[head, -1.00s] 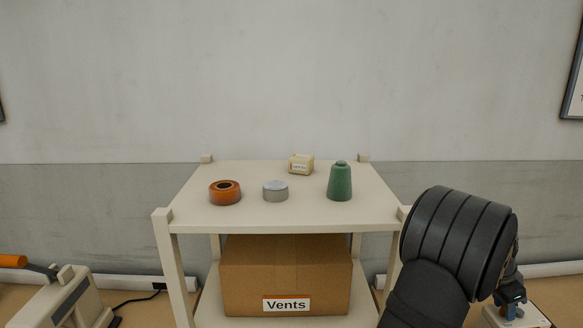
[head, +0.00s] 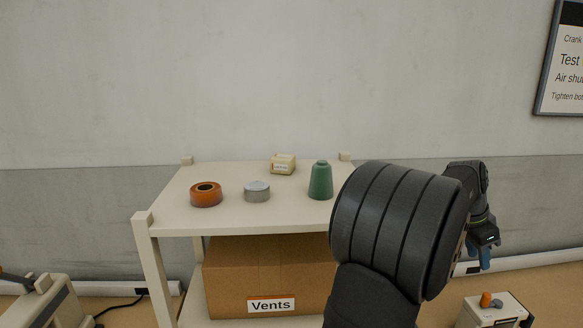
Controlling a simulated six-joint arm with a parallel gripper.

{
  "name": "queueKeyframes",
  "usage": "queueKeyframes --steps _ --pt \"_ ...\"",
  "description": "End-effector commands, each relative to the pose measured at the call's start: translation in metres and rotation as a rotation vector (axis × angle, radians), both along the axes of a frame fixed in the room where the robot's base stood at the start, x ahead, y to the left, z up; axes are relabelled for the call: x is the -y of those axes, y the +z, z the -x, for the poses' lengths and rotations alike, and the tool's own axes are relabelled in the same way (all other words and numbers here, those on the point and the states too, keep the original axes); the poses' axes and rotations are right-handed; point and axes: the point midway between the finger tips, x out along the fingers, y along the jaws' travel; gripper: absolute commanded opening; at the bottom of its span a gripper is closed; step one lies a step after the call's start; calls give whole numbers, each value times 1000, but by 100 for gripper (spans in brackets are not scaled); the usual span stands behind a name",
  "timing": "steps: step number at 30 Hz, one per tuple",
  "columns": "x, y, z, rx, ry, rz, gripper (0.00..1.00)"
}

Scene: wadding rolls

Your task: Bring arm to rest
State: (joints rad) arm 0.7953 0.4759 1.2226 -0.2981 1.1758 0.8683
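My arm crosses the right half of the head view, its large black link standing in front of the shelf's right side. My gripper (head: 485,258) is at the far end of the arm, at the right, pointing down, with blue at its fingertips. It is small here, and I cannot tell whether its fingers are apart or closed. It hangs above and behind a pale device (head: 492,312) with an orange knob, apart from it in the picture.
A cream shelf (head: 230,222) holds an orange ring-shaped roll (head: 206,196), a grey tin (head: 257,192), a small labelled box (head: 283,165) and a green bottle (head: 320,181). A cardboard box marked Vents (head: 268,275) sits below. A sign (head: 566,65) hangs at upper right.

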Motion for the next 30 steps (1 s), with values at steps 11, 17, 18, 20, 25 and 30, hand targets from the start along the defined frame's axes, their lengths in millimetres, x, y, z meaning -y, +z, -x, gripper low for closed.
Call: queueKeyframes --steps 11,17,18,20,25,30 --pt "31 -74 1 -4 -2 -2 33" --pt "46 -112 2 -3 -2 -2 33" --pt "49 -119 2 -3 -2 -3 33" --pt "54 -130 2 -2 -2 -2 33" --pt "61 -146 4 1 40 1 33" --pt "62 -145 9 0 138 1 33"
